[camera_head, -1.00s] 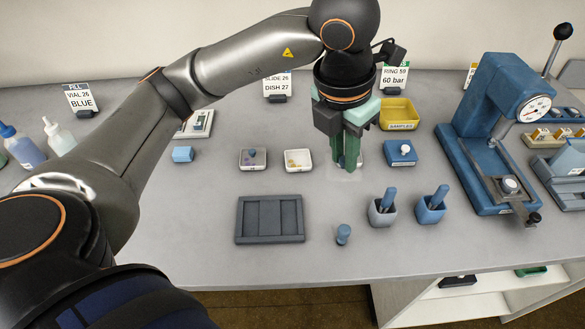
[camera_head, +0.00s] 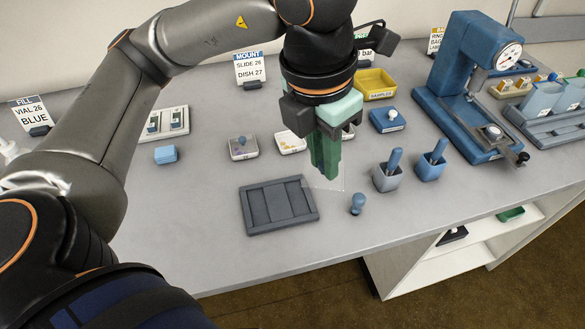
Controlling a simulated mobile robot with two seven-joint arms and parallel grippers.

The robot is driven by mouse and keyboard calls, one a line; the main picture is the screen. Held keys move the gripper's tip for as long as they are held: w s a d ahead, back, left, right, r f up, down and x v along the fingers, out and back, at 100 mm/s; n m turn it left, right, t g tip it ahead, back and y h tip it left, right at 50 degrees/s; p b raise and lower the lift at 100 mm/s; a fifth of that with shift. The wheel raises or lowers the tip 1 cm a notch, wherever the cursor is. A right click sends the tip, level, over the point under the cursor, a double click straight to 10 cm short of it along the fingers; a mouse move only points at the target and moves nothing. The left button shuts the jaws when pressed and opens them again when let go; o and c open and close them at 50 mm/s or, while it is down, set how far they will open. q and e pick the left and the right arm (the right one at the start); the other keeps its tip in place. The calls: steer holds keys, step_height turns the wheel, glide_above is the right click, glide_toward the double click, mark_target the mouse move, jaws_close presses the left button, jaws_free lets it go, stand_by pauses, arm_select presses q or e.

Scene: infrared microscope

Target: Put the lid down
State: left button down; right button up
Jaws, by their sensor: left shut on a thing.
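My left gripper (camera_head: 327,172) has green fingers pointing down and is shut on a thin, clear, square lid (camera_head: 335,183). The lid is nearly see-through, so its edges are faint. It is held in front of the small dishes, to the right of a dark grey slotted tray (camera_head: 278,206). I cannot tell its exact height above the table. A white dish (camera_head: 291,141) with yellowish contents stands behind and left of the fingers. Another dish (camera_head: 243,149) with a blue knob on top is farther left. A third pale dish (camera_head: 348,132) is partly hidden behind the gripper. My right gripper is not in view.
A small blue knobbed tool (camera_head: 358,203) stands right of the tray. Two holders (camera_head: 387,176) (camera_head: 431,166) with blue handles are farther right. A blue box (camera_head: 387,119), a yellow bin (camera_head: 375,84) and a blue press (camera_head: 467,85) stand behind. The table left of the tray is clear.

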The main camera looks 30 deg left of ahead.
arm_select(q)
steer(key=w+a+f, duration=0.2)
steer(key=a+f, duration=0.1)
steer(key=w+a+f, duration=0.3)
steer(key=a, duration=0.1)
steer(key=w+a+f, duration=0.3)
steer(key=shift+w+a+f+p, duration=0.1)
steer(key=shift+a+f+p, duration=0.05)
steer(key=shift+p, duration=0.25)
steer(key=f, duration=0.3)
steer(key=shift+w+a+f, duration=0.15)
steer(key=shift+a+f, duration=0.05)
steer(key=shift+f, duration=0.1)
steer(key=shift+f+b, duration=0.55)
steer(key=shift+f, duration=0.1)
